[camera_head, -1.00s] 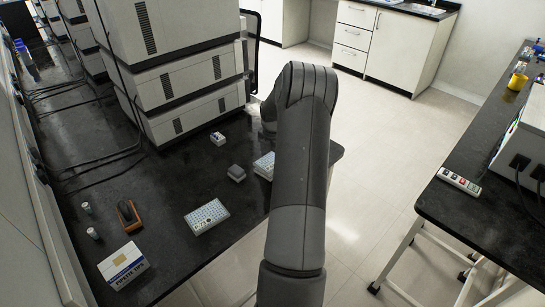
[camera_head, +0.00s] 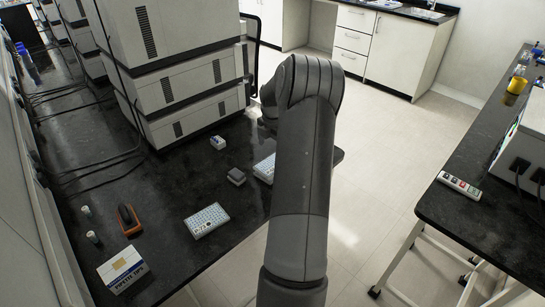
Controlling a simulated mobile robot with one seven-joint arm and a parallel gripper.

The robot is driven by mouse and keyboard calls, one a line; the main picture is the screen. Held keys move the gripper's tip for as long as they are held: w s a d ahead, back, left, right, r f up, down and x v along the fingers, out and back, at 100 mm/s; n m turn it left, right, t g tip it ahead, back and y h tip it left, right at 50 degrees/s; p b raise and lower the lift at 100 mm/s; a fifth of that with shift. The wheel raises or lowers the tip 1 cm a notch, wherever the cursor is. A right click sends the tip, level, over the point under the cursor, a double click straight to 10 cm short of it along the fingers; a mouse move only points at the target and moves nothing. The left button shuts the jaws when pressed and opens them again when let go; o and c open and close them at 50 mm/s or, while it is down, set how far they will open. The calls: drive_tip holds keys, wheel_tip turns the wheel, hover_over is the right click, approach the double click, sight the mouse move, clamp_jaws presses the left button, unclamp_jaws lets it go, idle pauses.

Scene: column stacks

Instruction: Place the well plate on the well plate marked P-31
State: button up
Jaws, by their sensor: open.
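A white well plate (camera_head: 207,220) with rows of wells lies flat on the black bench near its front edge. A second white well plate (camera_head: 264,168) lies farther back and to the right, partly hidden behind my arm. I cannot read a P-31 marking on either plate. My arm rises through the middle of the picture and bends over at the top. My gripper is hidden behind the arm, so its place relative to the plates does not show.
A pipette tip box (camera_head: 123,270), an orange-based dark item (camera_head: 128,218) and small vials are at left. Stacked white instruments (camera_head: 185,90) fill the back. A power strip (camera_head: 459,186) lies on the right bench.

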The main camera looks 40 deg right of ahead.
drive_tip(key=a+r+m+h, duration=0.1)
drive_tip(key=a+r+m, duration=0.3)
drive_tip(key=a+r, duration=1)
drive_tip(key=s+a+r+m+t+h, duration=0.1)
drive_tip(key=s+a+r+m, duration=0.1)
drive_tip(key=a+r, duration=0.3)
drive_tip(key=s+a+r+m+t, duration=0.1)
drive_tip(key=s+a+r+m, duration=0.15)
drive_tip(key=a, duration=0.55)
drive_tip(key=s+a+r+m+t+y, duration=0.1)
drive_tip(key=s+a+m+t+y, duration=0.1)
drive_tip(key=s+a+m, duration=0.7)
drive_tip(key=s+a+t, duration=0.1)
drive_tip(key=s+a, duration=0.6)
drive_tip(key=s, duration=0.3)
drive_tip(key=shift+r+t, duration=0.3)
drive_tip(key=shift+m, duration=0.25)
